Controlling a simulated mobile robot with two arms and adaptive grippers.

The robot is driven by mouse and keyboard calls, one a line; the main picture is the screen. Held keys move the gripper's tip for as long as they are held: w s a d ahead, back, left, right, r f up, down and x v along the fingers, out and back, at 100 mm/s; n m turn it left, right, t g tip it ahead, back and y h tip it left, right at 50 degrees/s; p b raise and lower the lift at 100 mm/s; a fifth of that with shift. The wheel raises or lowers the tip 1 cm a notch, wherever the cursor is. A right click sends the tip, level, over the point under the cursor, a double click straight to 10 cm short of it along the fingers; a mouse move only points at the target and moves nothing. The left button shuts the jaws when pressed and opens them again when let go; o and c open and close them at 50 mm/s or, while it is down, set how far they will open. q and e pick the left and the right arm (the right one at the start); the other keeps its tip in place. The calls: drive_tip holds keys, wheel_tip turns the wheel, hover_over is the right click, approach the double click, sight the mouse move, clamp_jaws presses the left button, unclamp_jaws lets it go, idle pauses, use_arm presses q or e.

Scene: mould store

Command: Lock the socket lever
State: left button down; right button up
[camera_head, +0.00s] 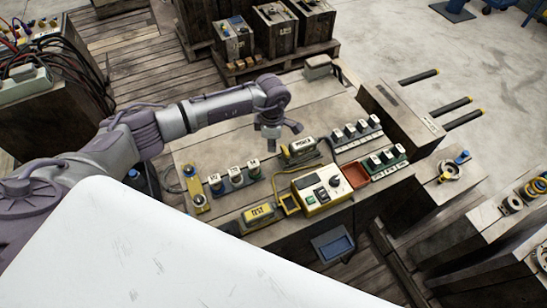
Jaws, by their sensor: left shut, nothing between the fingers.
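My left gripper (271,147) hangs above the middle of the workbench (225,140), fingers down, shut and empty. A tester box (322,190) with a dark display, a green button and a black knob stands to its lower right. A small yellow open-topped part (290,204) adjoins the box's left side. A yellow cable runs from near the box towards a dark labelled block (300,150) behind it. I cannot make out a socket lever for certain at this size. My right gripper is not in view.
White-topped parts stand in a blue rack (233,180), a grey rack (357,140) and a green rack (384,164). A red tray (354,174) is right of the tester, a yellow labelled block (258,214) left. A yellow plate (195,190) lies further left. The bench's back left is clear.

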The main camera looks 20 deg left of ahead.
use_arm(q)
drive_tip(key=shift+s+a, duration=0.1)
drive_tip(key=shift+a, duration=0.05)
drive_tip(key=shift+s+a+r+p, duration=0.25)
drive_tip(key=shift+s+a+p, duration=0.05)
drive_tip(key=shift+s+p, duration=0.1)
wheel_tip(320, 180, up, 7)
drive_tip(key=p, duration=0.4)
idle(0.3)
drive_tip(key=shift+f, duration=0.15)
idle(0.4)
